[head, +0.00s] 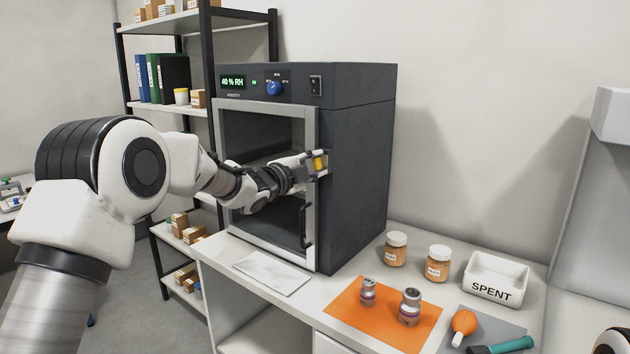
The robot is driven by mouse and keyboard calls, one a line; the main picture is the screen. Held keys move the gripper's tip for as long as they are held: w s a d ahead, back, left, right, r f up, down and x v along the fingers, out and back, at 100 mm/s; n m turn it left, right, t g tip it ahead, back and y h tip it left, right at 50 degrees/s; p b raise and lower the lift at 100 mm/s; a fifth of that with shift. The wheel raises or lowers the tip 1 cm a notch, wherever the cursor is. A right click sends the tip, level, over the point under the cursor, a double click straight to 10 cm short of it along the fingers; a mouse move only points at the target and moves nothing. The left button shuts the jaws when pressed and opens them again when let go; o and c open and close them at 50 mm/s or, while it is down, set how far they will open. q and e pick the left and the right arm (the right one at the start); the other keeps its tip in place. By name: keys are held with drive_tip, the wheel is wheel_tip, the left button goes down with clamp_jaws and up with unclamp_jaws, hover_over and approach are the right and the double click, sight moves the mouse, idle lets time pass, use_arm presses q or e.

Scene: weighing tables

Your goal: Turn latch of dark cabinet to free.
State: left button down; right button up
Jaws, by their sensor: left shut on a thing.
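The dark cabinet (358,165) stands on the white table, with a light-framed glass door (310,130) on its front that looks shut. A yellow piece (320,164), which looks like the latch, shows at the right side of the door frame. My left gripper (318,162) reaches across the front of the door and is shut on this latch. The fingers hide much of the latch, so its exact angle is hard to tell. A dark door handle (303,226) is below it. My right gripper is not in view.
An orange mat (345,312) with two small vials lies right of the cabinet. Two labelled jars (396,249), a white SPENT tray (513,268), an orange bulb (463,323) and a teal-handled tool (512,345) stand nearby. A white sheet (271,274) lies before the door. Shelves (200,108) are behind.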

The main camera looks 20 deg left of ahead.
use_arm(q)
drive_tip(key=shift+f+m+b, duration=0.15)
drive_tip(key=shift+m+b, duration=1.45)
drive_tip(key=c, duration=0.8)
unclamp_jaws()
drive_tip(key=shift+o, duration=0.2)
drive_tip(key=v, duration=1.2)
